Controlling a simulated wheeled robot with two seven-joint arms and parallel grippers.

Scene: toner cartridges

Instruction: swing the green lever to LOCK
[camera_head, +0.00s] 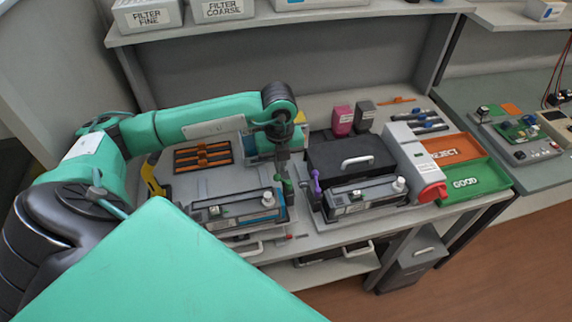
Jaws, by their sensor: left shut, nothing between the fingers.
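The green lever (287,185) stands at the right end of the left cartridge unit (235,211), which has a clear-topped, dark body. Any LOCK marking is too small to read. My left arm reaches in from the left, and my left gripper (282,166) points down right at the lever's top. It is shut and holds nothing. I cannot tell whether its fingers touch the lever. My right gripper is not in view.
A purple lever (317,183) stands close on the right, beside a second cartridge unit (364,197). Behind it is a black case (330,158) with a white handle. An orange tray (455,149) and a green GOOD tray (480,182) lie right. A shelf (290,22) overhangs the back.

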